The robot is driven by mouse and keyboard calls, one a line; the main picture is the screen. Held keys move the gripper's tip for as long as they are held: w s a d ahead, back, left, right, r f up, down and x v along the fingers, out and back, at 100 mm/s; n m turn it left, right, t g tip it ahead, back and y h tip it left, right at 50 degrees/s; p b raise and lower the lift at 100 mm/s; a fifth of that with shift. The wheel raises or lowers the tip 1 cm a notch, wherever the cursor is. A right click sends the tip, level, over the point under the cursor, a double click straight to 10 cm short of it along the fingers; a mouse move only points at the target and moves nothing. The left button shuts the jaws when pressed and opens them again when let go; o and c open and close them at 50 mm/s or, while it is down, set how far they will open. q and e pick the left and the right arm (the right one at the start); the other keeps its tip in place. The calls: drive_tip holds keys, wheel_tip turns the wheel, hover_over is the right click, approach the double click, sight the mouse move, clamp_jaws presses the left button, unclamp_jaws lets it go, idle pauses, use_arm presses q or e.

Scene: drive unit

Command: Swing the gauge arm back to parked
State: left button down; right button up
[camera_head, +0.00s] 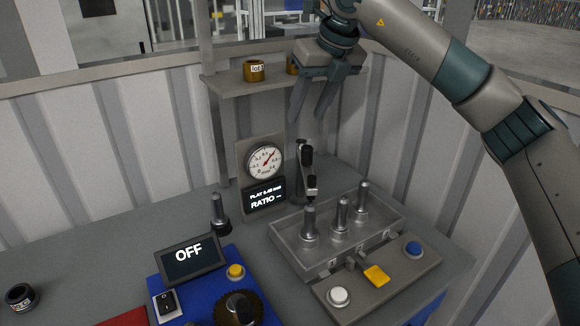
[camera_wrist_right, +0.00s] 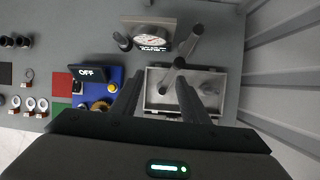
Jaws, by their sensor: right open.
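The gauge arm (camera_head: 307,165) is a grey post with black parts, standing just right of the dial gauge (camera_head: 265,161) and its black display. Its black tip hangs near the leftmost pin of the grey tray (camera_head: 285,248). In the right wrist view the gauge arm (camera_wrist_right: 188,46) shows ahead of the fingers, reaching toward the tray. My right gripper (camera_head: 307,116) is open and empty, pointing down above and behind the gauge arm, in front of the shelf. It also shows in the right wrist view (camera_wrist_right: 157,95). My left gripper is out of view.
The tray holds three upright metal pins. A button panel (camera_head: 355,298) lies in front of it. A blue unit with an OFF display (camera_head: 190,259) stands to the left. The shelf (camera_head: 228,86) with brass rings is close behind my right gripper. Corrugated walls close off the back and right.

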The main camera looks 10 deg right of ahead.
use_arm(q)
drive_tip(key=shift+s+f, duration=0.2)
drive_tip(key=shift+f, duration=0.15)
use_arm(e)
drive_tip(key=d, duration=0.1)
drive_tip(key=d+r, duration=0.1)
drive_tip(key=d+r+h, duration=0.1)
drive_tip(key=shift+w+d+m, duration=0.1)
drive_tip(key=shift+w+m, duration=0.15)
drive_tip(key=shift+m, duration=0.15)
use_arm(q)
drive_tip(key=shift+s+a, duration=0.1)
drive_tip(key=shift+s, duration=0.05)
use_arm(e)
drive_tip(key=shift+f, duration=0.25)
drive_tip(key=p, duration=0.2)
approach(308, 148)
drive_tip(key=p+x, duration=0.3)
drive_tip(key=x, duration=0.6)
drive_tip(key=shift+w+f, duration=0.2)
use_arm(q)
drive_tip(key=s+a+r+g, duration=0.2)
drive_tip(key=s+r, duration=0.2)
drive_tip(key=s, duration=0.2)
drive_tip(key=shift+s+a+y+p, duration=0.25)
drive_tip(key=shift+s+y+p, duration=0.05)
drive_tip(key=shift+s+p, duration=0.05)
use_arm(e)
drive_tip(key=shift+x, duration=0.85)
